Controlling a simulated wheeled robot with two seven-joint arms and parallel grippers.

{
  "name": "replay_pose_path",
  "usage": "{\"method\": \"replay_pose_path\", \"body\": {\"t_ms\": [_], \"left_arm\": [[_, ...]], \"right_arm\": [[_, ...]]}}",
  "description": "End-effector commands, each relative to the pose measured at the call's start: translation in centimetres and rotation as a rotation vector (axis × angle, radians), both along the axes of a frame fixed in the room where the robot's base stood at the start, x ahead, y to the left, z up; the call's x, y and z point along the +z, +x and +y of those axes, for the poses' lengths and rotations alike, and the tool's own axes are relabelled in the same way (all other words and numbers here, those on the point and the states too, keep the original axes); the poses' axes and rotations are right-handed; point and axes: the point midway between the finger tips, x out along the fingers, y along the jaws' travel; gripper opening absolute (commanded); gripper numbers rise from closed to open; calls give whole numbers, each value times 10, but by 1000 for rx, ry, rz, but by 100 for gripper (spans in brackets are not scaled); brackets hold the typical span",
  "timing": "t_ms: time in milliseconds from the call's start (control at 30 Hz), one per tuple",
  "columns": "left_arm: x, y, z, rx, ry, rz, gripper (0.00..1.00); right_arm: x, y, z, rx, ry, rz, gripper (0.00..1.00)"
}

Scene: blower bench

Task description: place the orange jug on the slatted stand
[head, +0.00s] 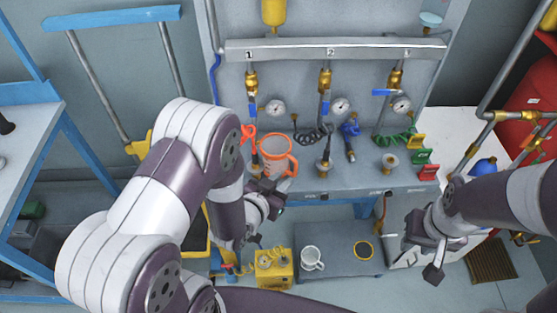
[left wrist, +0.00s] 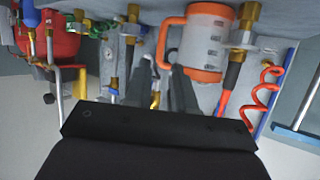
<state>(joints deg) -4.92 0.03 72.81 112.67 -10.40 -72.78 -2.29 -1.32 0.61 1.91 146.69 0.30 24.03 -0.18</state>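The orange jug (head: 277,157), a pale body with orange rim and handle, stands upright on the bench shelf below the panel. It also shows large in the left wrist view (left wrist: 208,42). My left gripper (head: 270,193) is just in front of the jug. Its two fingers (left wrist: 160,62) are apart, with the orange handle at their tips; I cannot tell whether they touch it. My right gripper (head: 424,257) is open and empty, low at the right. A brown slatted piece (head: 492,262), possibly the slatted stand, is low at the far right.
Hoses, valves and gauges (head: 340,105) crowd the panel behind the jug. Red and green blocks (head: 428,172) sit at the shelf's right end. Below are a white mug (head: 312,258) and a yellow box (head: 273,268). A red tank (head: 535,95) stands at right.

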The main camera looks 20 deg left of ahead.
Motion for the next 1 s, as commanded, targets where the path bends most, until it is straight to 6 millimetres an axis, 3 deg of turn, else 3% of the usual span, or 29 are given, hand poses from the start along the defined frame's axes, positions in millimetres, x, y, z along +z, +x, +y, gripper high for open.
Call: {"method": "replay_pose_path", "body": {"t_ms": [100, 500, 767, 867, 1000], "left_arm": [[-11, 22, -7, -1, 0, 0, 24], [-38, 75, -20, 0, -1, -1, 24], [-40, 82, -21, 1, -1, -2, 24], [-40, 81, -21, 1, -1, -2, 0], [-40, 82, -21, 1, -1, -3, 0]], "right_arm": [[-2, 0, 0, 0, 0, 0, 32], [-1, 0, 0, 0, 0, 0, 32], [-1, 0, 0, 0, 0, 0, 32], [-1, 0, 0, 0, 0, 0, 32], [-1, 0, 0, 0, 0, 0, 32]]}}
